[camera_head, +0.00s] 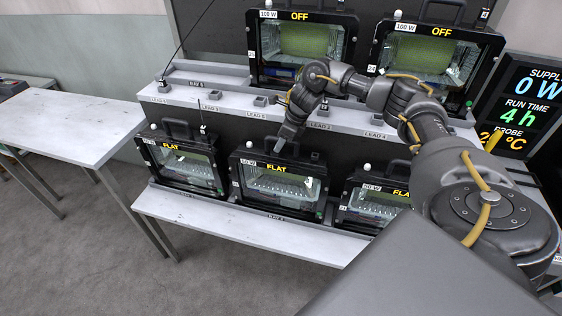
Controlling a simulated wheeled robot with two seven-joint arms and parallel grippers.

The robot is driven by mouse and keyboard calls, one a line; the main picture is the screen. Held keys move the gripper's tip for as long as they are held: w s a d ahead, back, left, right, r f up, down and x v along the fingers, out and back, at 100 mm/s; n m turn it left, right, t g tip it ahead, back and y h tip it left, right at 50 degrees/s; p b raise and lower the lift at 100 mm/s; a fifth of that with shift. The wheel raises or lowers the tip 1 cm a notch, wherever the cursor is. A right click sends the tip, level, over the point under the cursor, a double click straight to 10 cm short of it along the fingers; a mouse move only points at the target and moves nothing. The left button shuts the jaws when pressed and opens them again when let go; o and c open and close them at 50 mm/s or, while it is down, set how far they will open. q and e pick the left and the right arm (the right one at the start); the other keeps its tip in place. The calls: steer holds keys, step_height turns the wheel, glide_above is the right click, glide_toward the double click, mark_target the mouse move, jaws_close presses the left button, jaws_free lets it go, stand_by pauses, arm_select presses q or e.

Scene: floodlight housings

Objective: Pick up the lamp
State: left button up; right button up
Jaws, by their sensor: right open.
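Several black floodlight lamps stand on a two-tier rack. The lower middle lamp (277,187) reads "50 W" and "FLAT"; a lower left lamp (183,168) and a lower right lamp (372,204) also read "FLAT". Two upper lamps, one at left (302,45) and one at right (432,58), read "100 W" and "OFF". My right gripper (281,145) points down at the top of the lower middle lamp, by its carrying handle. The jaws look small and dark here; I cannot tell whether they touch the handle. My left gripper is out of view.
The upper shelf (215,90) carries lead labels and small blocks, close under my right forearm. The lower shelf (235,225) has a bare front strip. A mostly bare table (65,125) stands at left. A display (530,105) at right reads "SUPPLY 0 W".

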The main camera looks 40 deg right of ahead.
steer(key=shift+f, duration=0.25)
stand_by(0.3)
jaws_close()
stand_by(1.3)
steer(key=shift+w+r, duration=0.2)
steer(key=shift+r, duration=0.05)
